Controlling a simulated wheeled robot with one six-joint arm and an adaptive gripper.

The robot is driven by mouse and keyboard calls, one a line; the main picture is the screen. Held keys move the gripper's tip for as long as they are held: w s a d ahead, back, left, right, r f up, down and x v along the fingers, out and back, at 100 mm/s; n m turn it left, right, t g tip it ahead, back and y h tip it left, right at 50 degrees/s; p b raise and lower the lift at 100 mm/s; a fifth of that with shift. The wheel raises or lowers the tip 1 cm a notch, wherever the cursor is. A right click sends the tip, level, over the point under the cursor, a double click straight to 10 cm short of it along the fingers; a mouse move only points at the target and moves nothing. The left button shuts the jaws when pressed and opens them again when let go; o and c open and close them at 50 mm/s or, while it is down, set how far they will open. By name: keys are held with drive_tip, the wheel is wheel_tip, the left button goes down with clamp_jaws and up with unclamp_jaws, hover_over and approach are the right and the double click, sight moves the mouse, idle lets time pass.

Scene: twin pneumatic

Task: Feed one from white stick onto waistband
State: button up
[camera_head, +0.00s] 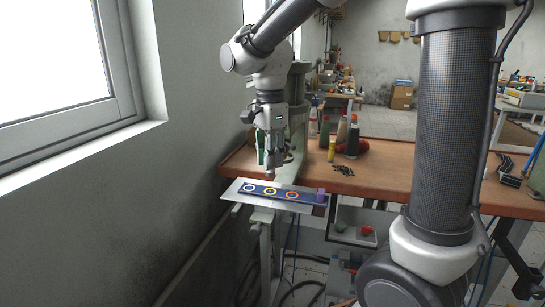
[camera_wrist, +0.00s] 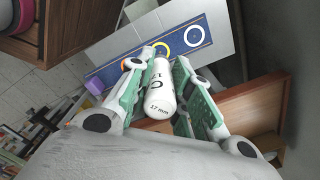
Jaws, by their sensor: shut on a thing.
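My gripper (camera_head: 269,162) is over the bench's left end, pointing down. In the wrist view its green-padded fingers (camera_wrist: 160,88) are closed on a white stick (camera_wrist: 159,92), a round tube marked "17 mm". The stick's far end points toward the dark blue band (camera_wrist: 178,42), which I take to be the waistband. The band (camera_head: 281,193) lies flat on a pale plate below my gripper. It carries a white ring (camera_head: 250,187), a yellow ring (camera_head: 269,191) and an orange ring (camera_head: 292,195). I cannot tell whether the stick touches the band.
A purple block (camera_head: 320,196) sits at the band's right end on the plate (camera_head: 231,192). A grey-green upright (camera_head: 298,125) stands close behind my gripper. Bottles (camera_head: 352,137) and small dark pieces (camera_head: 344,170) are on the wooden bench (camera_head: 385,172). The wall is close on the left.

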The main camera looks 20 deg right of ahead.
sight(270, 175)
drive_tip(key=shift+f, duration=2.1)
drive_tip(key=shift+f, duration=0.45)
idle(0.5)
drive_tip(key=shift+r, duration=0.15)
drive_tip(key=shift+r, duration=2.9)
drive_tip(key=shift+w+a, duration=0.1)
drive_tip(key=shift+a, duration=0.05)
